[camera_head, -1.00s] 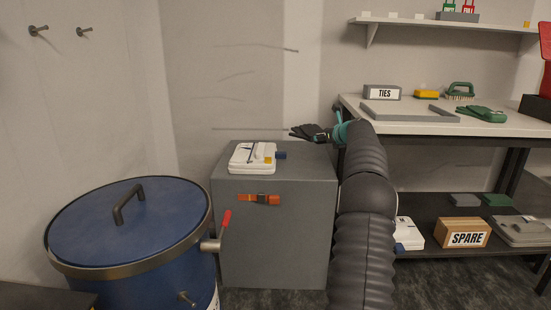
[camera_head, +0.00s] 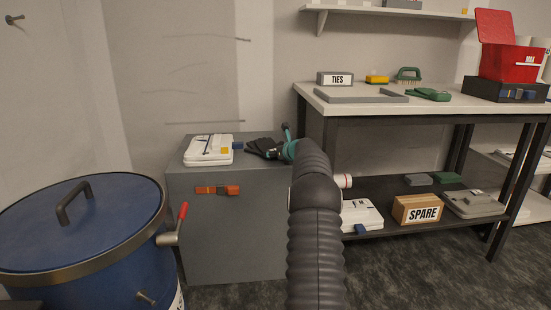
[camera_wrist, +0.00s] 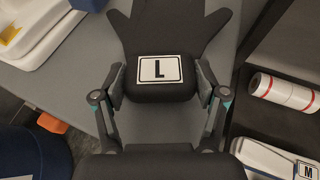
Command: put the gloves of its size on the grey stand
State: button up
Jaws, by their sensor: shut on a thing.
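The grey stand (camera_head: 225,250) is a box-shaped block with a flat top. My gripper (camera_head: 287,150) is over the right part of its top and is shut on a black glove (camera_head: 262,149). In the wrist view the fingers of my gripper (camera_wrist: 160,82) hold the black glove (camera_wrist: 172,28) from both sides at its cuff. A white label with "L" (camera_wrist: 160,69) faces up on the cuff. The glove's fingers point away over the grey top (camera_wrist: 85,90). I cannot tell whether the glove touches the top.
A white case (camera_head: 208,150) lies on the stand's left part, close beside the glove. A blue drum (camera_head: 85,225) stands left. A workbench (camera_head: 440,110) stands right; its lower shelf holds a white case marked M (camera_wrist: 275,160), a white roll (camera_wrist: 285,90) and a SPARE box (camera_head: 417,209).

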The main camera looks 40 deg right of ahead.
jog(key=shift+f, duration=0.15)
jog(key=shift+f, duration=0.1)
jog(key=o, duration=1.2)
jog(key=shift+c, duration=0.2)
